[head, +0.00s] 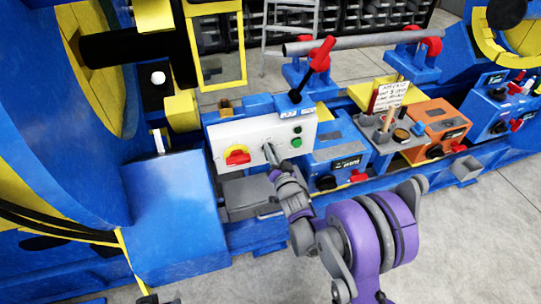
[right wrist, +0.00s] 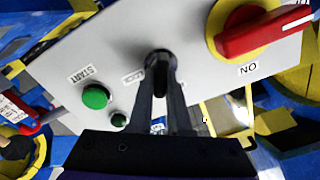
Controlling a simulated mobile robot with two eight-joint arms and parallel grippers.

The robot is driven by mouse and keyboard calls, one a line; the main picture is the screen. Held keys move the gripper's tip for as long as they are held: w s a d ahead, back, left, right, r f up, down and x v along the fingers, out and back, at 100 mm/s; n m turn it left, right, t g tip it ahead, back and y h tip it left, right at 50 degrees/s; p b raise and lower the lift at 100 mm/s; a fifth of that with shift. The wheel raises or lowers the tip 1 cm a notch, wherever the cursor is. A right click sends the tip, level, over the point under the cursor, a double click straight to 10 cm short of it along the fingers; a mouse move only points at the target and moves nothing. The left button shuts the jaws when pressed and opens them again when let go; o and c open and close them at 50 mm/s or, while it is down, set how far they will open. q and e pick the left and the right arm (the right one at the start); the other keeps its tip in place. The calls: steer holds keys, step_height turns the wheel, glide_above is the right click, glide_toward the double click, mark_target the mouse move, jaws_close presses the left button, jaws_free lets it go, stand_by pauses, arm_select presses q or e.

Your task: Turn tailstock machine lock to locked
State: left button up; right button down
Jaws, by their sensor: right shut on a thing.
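A white control panel (head: 222,134) stands on the blue machine bed. My right gripper (head: 269,153) reaches its middle, between a red rotary switch (head: 238,155) on yellow and two green buttons (head: 297,142). In the right wrist view, my right gripper (right wrist: 160,88) is shut on a small dark lock knob (right wrist: 158,56) on the panel. The fingers hide most of the knob, so I cannot tell its position. A label beside it is partly hidden. The red switch (right wrist: 262,32) shows there by the word ON, and a green button (right wrist: 96,97) by START. My left gripper is not in view.
A red-handled lever (head: 318,60) rises behind the panel. A blue box (head: 338,155), a grey tray of small parts and an orange box (head: 437,117) stand to the right. A large blue housing (head: 175,205) is at left. Grey floor (head: 470,240) is free at lower right.

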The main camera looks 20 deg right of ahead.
steer(key=m+b, duration=0.1)
steer(key=m, duration=0.1)
steer(key=m+b, duration=0.1)
steer(key=m, duration=0.1)
steer(key=m+b, duration=0.1)
steer(key=m, duration=0.1)
steer(key=shift+d+f+m, duration=0.25)
steer(key=shift+f+m, duration=0.05)
steer(key=shift+f, duration=0.05)
steer(key=m+b, duration=0.2)
steer(key=m, duration=0.3)
steer(key=shift+f, duration=0.15)
steer(key=c, duration=0.9)
jaws_free()
steer(key=shift+o, duration=0.2)
steer(key=s, duration=1.1)
steer(key=shift+d, duration=0.2)
